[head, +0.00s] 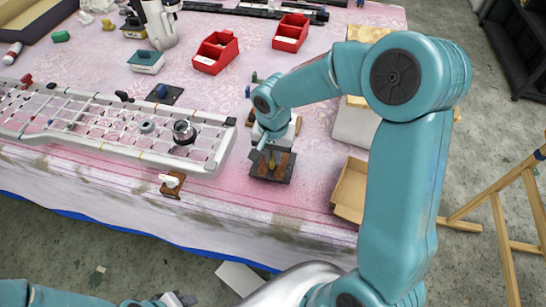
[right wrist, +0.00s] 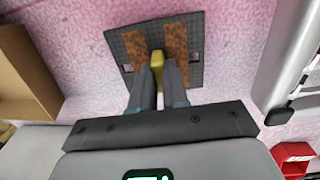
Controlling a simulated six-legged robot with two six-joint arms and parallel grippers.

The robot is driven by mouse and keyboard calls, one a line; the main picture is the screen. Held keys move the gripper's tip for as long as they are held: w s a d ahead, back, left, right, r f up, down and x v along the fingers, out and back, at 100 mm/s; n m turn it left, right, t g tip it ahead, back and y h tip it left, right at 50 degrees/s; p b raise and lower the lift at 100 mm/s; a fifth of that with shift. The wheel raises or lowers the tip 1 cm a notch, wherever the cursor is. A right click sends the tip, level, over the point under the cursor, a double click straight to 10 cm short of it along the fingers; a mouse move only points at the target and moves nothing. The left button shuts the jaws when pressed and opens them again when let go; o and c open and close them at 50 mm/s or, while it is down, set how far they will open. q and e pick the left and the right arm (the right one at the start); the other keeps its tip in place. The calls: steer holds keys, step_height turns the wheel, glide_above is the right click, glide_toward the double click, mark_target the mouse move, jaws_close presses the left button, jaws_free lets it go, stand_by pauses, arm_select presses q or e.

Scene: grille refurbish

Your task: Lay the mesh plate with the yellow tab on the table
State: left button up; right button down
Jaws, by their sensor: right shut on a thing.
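The mesh plate (head: 285,178) is dark grey with two rusty brown strips. It shows in the head view at the table's front, right of the white grille, and at the top of the right wrist view (right wrist: 196,75). Its yellow tab (right wrist: 158,57) stands at the middle. My right gripper (head: 270,157) points down and is shut on the tab. The plate looks level and close to the table (head: 225,215); I cannot tell if it touches. My left gripper (head: 180,299) is at the bottom left of the head view, off the table, its fingers unclear.
The long white grille (head: 95,127) lies left of the plate. An open cardboard box (head: 350,188) is at the table's right edge. Red bins (head: 215,52) and a dark plate with a blue tab (head: 170,95) are farther back. A wooden stand (head: 500,215) is at right.

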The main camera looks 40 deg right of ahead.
steer(key=shift+w+f, duration=0.2)
steer(key=shift+f, duration=0.75)
steer(key=shift+s, duration=0.1)
steer(key=shift+f, duration=0.15)
steer(key=c, duration=1.1)
jaws_free()
